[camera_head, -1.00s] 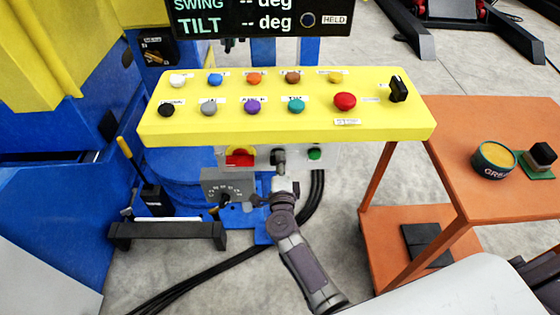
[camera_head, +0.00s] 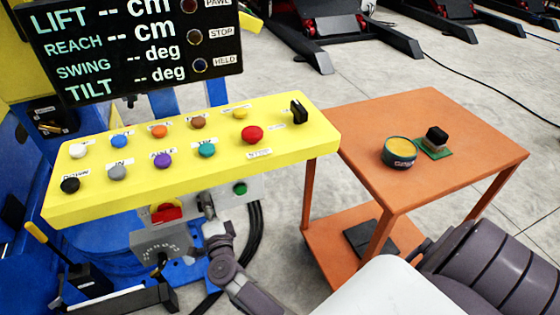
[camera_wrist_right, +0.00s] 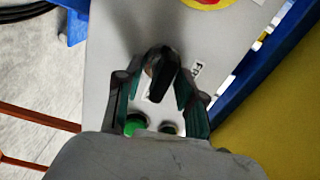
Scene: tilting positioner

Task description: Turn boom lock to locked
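A black knob (camera_wrist_right: 160,72) sits on a grey panel, with a partly hidden label starting "FR" beside it in the right wrist view. My right gripper (camera_wrist_right: 160,88) has its two fingers on either side of this knob, with slim gaps showing beside it; contact is not clear. In the head view my right gripper (camera_head: 207,204) reaches the grey box under the yellow console, and it hides most of the knob. Another black knob (camera_head: 298,110) stands at the console's right end; its label is too small to read. My left gripper is not in view.
The yellow console (camera_head: 200,165) with several coloured buttons overhangs the grey box. A red knob (camera_head: 165,212) and a green button (camera_head: 239,188) flank my right gripper. An orange table (camera_head: 460,150) with a tin (camera_head: 399,153) stands to the right. Black cables run behind my arm.

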